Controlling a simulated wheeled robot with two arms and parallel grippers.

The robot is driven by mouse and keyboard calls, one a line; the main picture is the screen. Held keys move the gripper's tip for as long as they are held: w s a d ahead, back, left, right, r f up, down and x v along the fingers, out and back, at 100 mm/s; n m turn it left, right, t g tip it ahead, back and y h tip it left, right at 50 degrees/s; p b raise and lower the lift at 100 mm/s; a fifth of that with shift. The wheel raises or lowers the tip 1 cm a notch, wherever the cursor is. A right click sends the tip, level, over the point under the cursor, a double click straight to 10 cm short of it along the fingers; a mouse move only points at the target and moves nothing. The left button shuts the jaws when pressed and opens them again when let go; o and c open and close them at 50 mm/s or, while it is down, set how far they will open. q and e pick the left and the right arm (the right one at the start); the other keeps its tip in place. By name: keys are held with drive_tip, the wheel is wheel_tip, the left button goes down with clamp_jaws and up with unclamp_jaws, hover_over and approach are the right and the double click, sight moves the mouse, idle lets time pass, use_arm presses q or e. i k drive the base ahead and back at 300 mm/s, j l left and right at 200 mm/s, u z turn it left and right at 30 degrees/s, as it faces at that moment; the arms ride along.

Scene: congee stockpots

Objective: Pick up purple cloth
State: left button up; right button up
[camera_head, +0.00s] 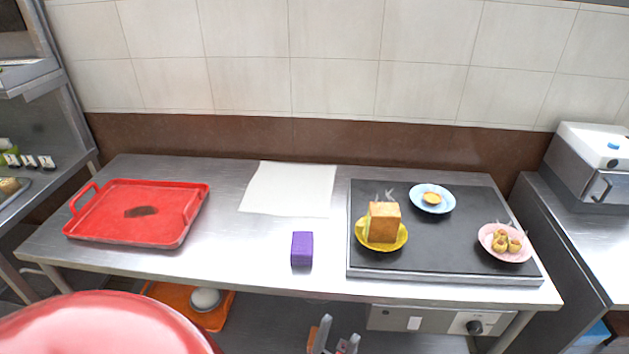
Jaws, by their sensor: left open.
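The purple cloth (302,249) is a small folded block. It sits near the front edge of the steel table (230,255), between the white sheet and the black griddle. My left gripper (336,338) shows at the bottom edge of the head view, in front of the table and below the cloth in the picture. Its two fingers are apart with nothing between them, and it does not touch the cloth. Most of the gripper is cut off by the frame. My right gripper is not in view.
A red tray (110,225) with a dark patch is on the left. A white sheet (289,187) lies behind the cloth. A black griddle (440,243) to the right bears yellow (400,238), blue (444,206) and pink (521,254) plates of food. Bare steel surrounds the cloth.

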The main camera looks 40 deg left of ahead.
sight(301, 250)
drive_tip(key=u, duration=1.15)
